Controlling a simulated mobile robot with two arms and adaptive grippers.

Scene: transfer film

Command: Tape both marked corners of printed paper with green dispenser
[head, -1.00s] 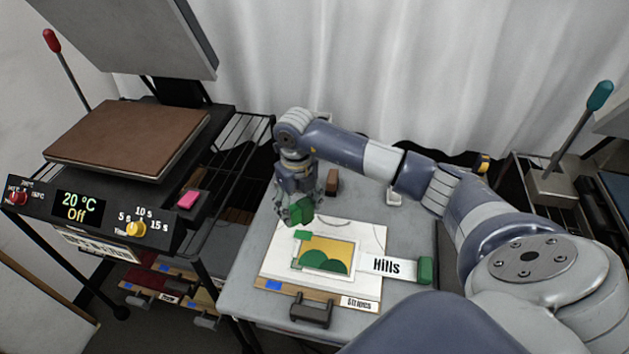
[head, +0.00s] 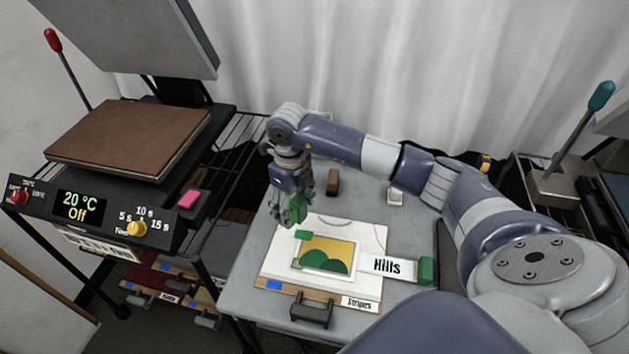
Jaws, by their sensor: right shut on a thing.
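The printed paper (head: 343,254) shows green hills on yellow and lies on white sheets on the grey table. A small green piece (head: 302,234) sits at its upper left corner. My right gripper (head: 294,216) points down just beyond that corner, shut on the green dispenser (head: 297,207). The fingers partly hide the dispenser, and I cannot tell whether it touches the sheet. My left gripper is out of view.
A "Hills" label (head: 388,266) with a green block (head: 426,270) lies right of the paper. A "Stripes" board (head: 325,298) with a dark handle is in front. A brown block (head: 333,183) and white holder (head: 395,196) stand behind. A heat press (head: 128,140) is left.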

